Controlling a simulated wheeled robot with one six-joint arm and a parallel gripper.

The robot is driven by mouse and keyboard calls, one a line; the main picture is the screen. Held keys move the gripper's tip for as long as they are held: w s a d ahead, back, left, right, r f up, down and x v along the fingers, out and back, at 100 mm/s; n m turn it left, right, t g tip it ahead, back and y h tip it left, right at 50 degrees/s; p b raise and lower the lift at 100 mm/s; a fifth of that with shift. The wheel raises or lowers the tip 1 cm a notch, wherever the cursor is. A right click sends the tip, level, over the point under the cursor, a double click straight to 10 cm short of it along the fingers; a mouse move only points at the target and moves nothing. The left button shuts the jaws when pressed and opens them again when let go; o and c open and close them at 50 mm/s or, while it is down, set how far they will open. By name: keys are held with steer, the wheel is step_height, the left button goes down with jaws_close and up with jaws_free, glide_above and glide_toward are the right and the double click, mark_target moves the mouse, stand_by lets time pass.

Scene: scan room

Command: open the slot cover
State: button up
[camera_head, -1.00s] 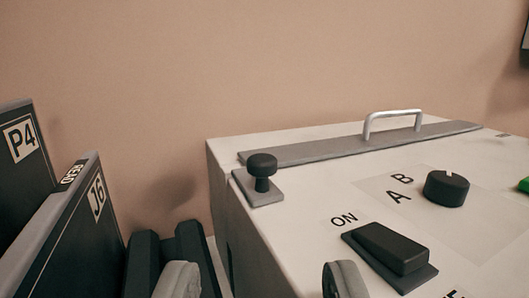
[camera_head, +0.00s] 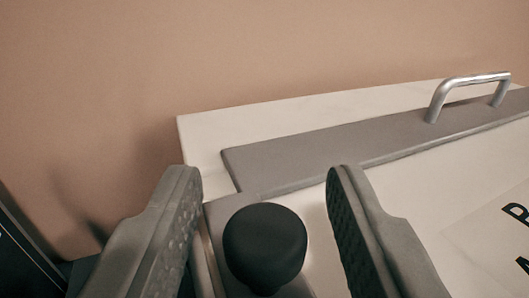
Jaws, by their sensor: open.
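The slot cover (camera_head: 330,150) is a long flat grey strip on top of the white machine. It lies flat, with a silver bar handle (camera_head: 470,84) standing on it at the right. My gripper (camera_head: 262,178) is open, with its grey padded fingers at left and right in the lower middle. A black round knob (camera_head: 265,243) shows between the fingers, on a grey plate near the cover's left end. I cannot tell whether the fingers touch the knob. The handle is well to the right of my gripper and farther back.
The white machine top (camera_head: 235,115) ends at the left in a corner. A tan wall (camera_head: 250,50) stands behind it. Printed letters (camera_head: 517,213) show at the right edge. A dark panel (camera_head: 20,255) is at the lower left.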

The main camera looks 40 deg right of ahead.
mark_target(221, 186)
steer(key=shift+w+d, duration=0.2)
jaws_close()
steer(key=shift+w+d, duration=0.3)
steer(key=shift+w, duration=0.8)
steer(key=shift+w+d, duration=0.35)
steer(key=shift+w, duration=0.75)
steer(key=shift+w+d, duration=0.3)
steer(key=shift+w, duration=0.8)
jaws_free()
